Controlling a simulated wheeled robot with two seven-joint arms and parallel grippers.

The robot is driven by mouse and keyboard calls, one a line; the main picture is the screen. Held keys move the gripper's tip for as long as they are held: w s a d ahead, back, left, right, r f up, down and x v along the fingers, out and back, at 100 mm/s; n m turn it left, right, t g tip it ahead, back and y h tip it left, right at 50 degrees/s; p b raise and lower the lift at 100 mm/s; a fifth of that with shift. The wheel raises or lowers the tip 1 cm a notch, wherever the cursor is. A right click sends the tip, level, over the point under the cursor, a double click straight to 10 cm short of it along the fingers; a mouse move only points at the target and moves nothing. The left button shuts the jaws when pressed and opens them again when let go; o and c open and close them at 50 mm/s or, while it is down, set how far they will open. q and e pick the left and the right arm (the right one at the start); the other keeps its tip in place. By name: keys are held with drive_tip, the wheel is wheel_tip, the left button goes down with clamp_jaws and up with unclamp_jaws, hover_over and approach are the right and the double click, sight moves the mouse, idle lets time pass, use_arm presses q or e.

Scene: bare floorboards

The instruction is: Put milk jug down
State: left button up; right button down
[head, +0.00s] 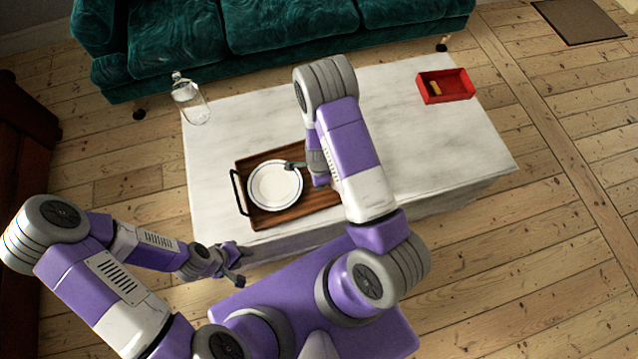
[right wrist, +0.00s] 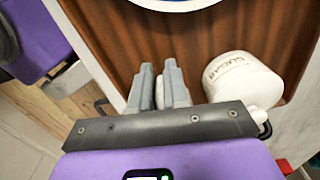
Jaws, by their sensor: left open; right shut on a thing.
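My right gripper (right wrist: 160,88) is low over the wooden tray (right wrist: 100,20), right of the plate. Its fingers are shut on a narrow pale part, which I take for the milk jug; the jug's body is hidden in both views. In the head view my right arm covers much of that gripper (head: 305,166). The tray (head: 246,157) lies on the marble table (head: 400,120) with a white plate (head: 275,186) on it. My left gripper (head: 236,265) is open and empty, just off the table's front edge.
A white sugar pot (right wrist: 240,80) stands close to the right of the fingers in the right wrist view. A glass bottle (head: 190,102) is at the table's back left corner, a red box (head: 458,92) at the back right. A green sofa (head: 280,28) stands behind.

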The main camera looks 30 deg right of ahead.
drive_tip(key=shift+f, duration=0.55)
drive_tip(key=shift+f, duration=0.15)
drive_tip(key=c, duration=1.1)
unclamp_jaws()
wheel_tip(320, 180, up, 12)
drive_tip(key=p, duration=0.5)
drive_tip(key=s+a+f+n+y, duration=0.3)
drive_tip(key=s+a+n, duration=0.7)
drive_tip(key=n, duration=0.8)
drive_tip(key=a+y, duration=0.1)
drive_tip(key=a, duration=0.2)
drive_tip(key=shift+s+f+n+t, duration=0.25)
drive_tip(key=shift+s+n+t, duration=0.05)
drive_tip(key=shift+s+n, duration=0.1)
